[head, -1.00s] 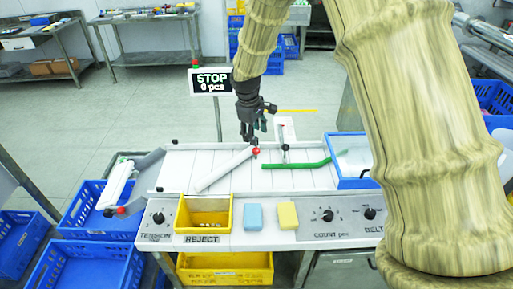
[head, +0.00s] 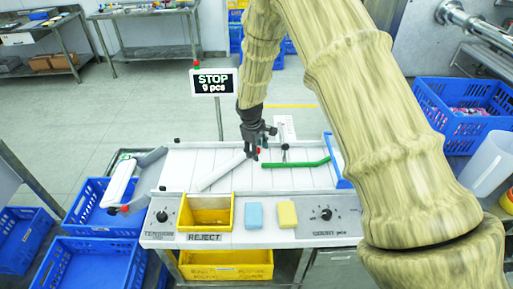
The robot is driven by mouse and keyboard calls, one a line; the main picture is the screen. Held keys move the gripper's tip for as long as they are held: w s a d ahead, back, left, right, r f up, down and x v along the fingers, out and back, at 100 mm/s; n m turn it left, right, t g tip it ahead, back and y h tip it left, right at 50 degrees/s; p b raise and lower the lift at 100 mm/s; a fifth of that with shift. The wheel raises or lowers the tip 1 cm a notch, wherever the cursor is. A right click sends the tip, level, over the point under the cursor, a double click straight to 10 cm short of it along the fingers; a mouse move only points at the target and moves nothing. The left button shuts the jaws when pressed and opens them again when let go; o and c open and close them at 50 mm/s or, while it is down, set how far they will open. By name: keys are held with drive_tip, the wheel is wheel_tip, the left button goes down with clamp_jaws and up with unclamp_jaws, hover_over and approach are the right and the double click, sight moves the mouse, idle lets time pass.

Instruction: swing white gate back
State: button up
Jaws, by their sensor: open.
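The white gate (head: 220,174) is a long white bar lying diagonally across the white slatted table, from lower left to upper right. Its red knob (head: 252,153) at the upper right end is partly hidden by my gripper. My gripper (head: 257,150) points down at that end of the gate, with its dark fingers open around or beside the knob; I cannot tell whether they touch it.
A green bar (head: 297,164) lies to the right on the same table. The yellow REJECT bin (head: 206,210), a blue block (head: 254,216) and a yellow block (head: 287,214) are along the front. A STOP sign (head: 214,82) stands behind. Blue crates (head: 92,209) stand at the left.

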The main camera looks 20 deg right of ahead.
drive_tip(key=shift+f, duration=0.1)
clamp_jaws()
